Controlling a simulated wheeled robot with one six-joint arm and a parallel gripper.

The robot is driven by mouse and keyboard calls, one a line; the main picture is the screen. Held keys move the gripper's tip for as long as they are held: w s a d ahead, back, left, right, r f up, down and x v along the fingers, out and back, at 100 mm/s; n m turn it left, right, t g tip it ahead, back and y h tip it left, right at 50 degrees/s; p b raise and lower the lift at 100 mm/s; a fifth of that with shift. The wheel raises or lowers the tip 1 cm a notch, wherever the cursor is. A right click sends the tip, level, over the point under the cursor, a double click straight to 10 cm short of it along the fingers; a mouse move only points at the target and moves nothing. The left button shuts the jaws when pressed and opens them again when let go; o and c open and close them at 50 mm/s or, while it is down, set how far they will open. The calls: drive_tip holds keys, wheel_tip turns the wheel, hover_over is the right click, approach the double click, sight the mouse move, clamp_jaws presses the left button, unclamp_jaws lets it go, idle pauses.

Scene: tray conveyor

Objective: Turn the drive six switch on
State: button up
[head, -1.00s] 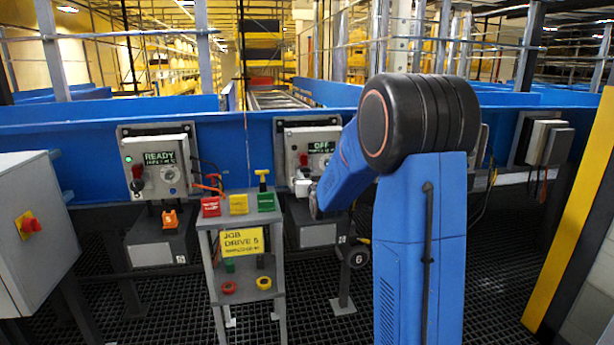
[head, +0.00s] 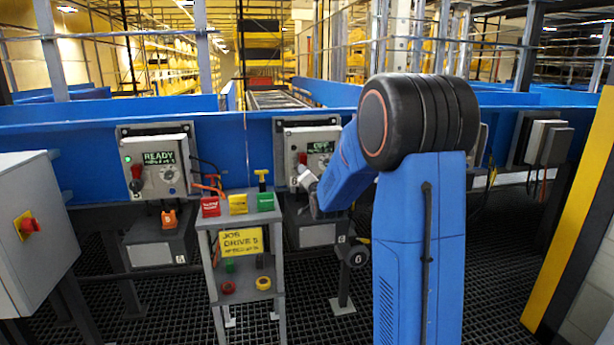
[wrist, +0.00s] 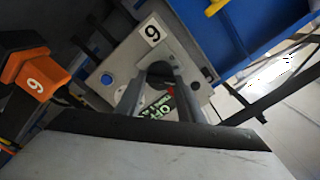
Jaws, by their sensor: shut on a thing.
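The drive six panel is the grey box (head: 292,142) in the middle of the blue conveyor side. Its green display (head: 322,147) seems to read OFF, and shows upside down in the wrist view (wrist: 158,106). A red and black switch handle (head: 302,158) is on its left side. My gripper (head: 304,173) is at the handle. In the wrist view its two fingers (wrist: 160,76) are shut on the black handle (wrist: 158,68), which they partly hide.
A second panel (head: 132,150) reading READY stands to the left. In front is a small stand (head: 238,218) with red, yellow and green blocks and a yellow JOB DRIVE sign (head: 240,242). An orange numbered block (wrist: 30,74) is beside the panel in the wrist view.

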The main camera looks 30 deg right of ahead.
drive_tip(key=shift+f+m, duration=0.2)
drive_tip(key=shift+m, duration=4)
drive_tip(key=o, duration=1.1)
drive_tip(key=shift+c, duration=0.2)
drive_tip(key=v, duration=1.7)
drive_tip(key=shift+s, duration=0.3)
drive_tip(key=shift+r, duration=0.1)
